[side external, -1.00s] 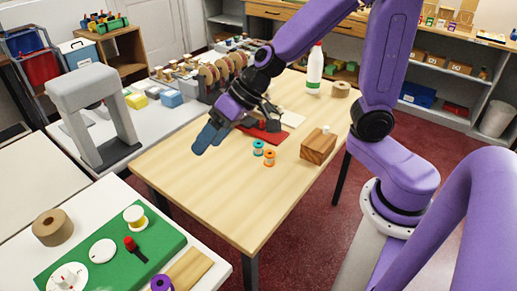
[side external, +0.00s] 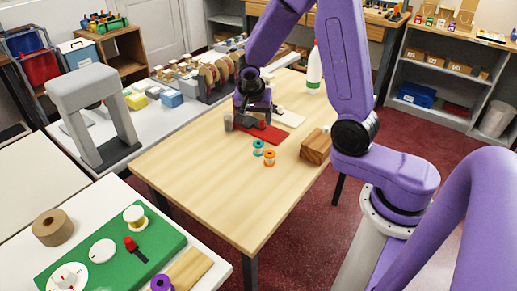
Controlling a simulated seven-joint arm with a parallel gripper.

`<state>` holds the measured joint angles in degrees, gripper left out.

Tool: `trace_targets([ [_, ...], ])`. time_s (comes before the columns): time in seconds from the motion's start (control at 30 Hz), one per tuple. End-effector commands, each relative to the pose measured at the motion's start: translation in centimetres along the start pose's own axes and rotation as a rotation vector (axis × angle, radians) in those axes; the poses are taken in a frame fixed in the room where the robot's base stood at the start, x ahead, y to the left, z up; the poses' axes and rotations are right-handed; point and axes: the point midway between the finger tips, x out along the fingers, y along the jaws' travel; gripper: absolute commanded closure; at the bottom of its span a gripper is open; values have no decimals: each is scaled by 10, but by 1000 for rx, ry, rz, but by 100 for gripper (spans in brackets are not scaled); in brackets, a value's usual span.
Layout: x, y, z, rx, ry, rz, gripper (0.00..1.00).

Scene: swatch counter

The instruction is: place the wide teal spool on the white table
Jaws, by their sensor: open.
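The teal spool (side external: 258,148) stands upright on the light wooden table (side external: 205,165), beside an orange spool (side external: 270,158). My gripper (side external: 252,119) is open and points down near the red board (side external: 266,133), behind the teal spool in this view. It is apart from the spool and appears empty; its fingertips are small and partly merge with dark items by the board. A white table (side external: 18,205) in the left foreground bears a green mat (side external: 82,262). Another white-topped table (side external: 170,122) stands behind on the left, with a grey arch (side external: 82,90) on it.
A striped wooden block (side external: 315,147) sits right of the spools, and a white bottle (side external: 314,72) stands farther back. The green mat holds a yellow-and-white spool (side external: 135,216) and white discs. A purple spool (side external: 161,284) and cardboard roll (side external: 52,228) are nearby. The wooden table's front is clear.

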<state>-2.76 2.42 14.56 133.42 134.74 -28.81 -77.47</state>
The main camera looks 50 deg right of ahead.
Motion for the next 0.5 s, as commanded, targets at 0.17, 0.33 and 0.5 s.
trace_targets([
  [0.17,17,2,0,4,-3,13,28],
  [0.33,39,2,0,4,-3,11,28],
  [0.5,58,2,0,4,-3,9,28],
])
